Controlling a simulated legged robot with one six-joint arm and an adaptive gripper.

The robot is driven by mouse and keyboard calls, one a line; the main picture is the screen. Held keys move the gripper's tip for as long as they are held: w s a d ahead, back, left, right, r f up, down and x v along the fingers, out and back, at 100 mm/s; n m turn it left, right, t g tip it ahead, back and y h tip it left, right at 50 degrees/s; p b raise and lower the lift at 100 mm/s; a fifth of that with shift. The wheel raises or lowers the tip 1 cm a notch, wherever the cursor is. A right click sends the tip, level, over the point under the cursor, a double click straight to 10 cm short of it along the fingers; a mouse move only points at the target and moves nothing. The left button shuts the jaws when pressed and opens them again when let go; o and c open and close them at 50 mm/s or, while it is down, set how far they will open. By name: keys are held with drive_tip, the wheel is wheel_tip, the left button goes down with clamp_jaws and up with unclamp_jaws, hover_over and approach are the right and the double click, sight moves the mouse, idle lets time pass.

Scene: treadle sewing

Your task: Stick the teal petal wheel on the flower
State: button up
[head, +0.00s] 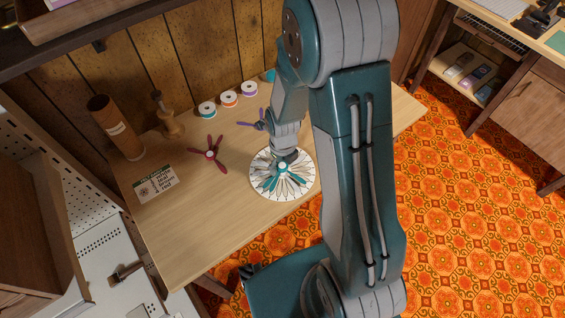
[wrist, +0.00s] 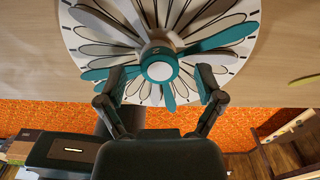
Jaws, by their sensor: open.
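The flower is a white disc with outlined petals (head: 262,165), flat on the wooden table; it fills the upper middle of the wrist view (wrist: 215,15). The teal petal wheel (wrist: 222,38) lies over the flower, its white-capped hub near the disc's centre. Its petals spread over the drawn ones. In the head view, parts of the teal wheel (head: 268,187) show below my gripper (head: 284,162). In the wrist view my gripper (wrist: 160,82) is open, its fingers on either side of the hub with gaps. Whether the wheel lies fully flush I cannot tell.
A dark red petal wheel (head: 209,153) and a purple one (head: 252,121), partly hidden by my arm, lie on the table (head: 205,220). A printed card (head: 155,185), several ribbon spools (head: 229,99) and a brown cylinder (head: 115,127) stand farther left and back. The table's front left is clear.

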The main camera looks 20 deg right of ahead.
wheel_tip(320, 180, up, 12)
idle(0.6)
drive_tip(key=s+r+n+t, duration=0.2)
drive_tip(key=s+r+n, duration=0.5)
drive_tip(key=n, duration=0.8)
drive_tip(key=s+r+n+t, duration=0.3)
drive_tip(key=s+r+n, duration=0.4)
drive_tip(key=r+n, duration=0.4)
drive_tip(key=n, duration=0.5)
drive_tip(key=shift+r+t, duration=0.3)
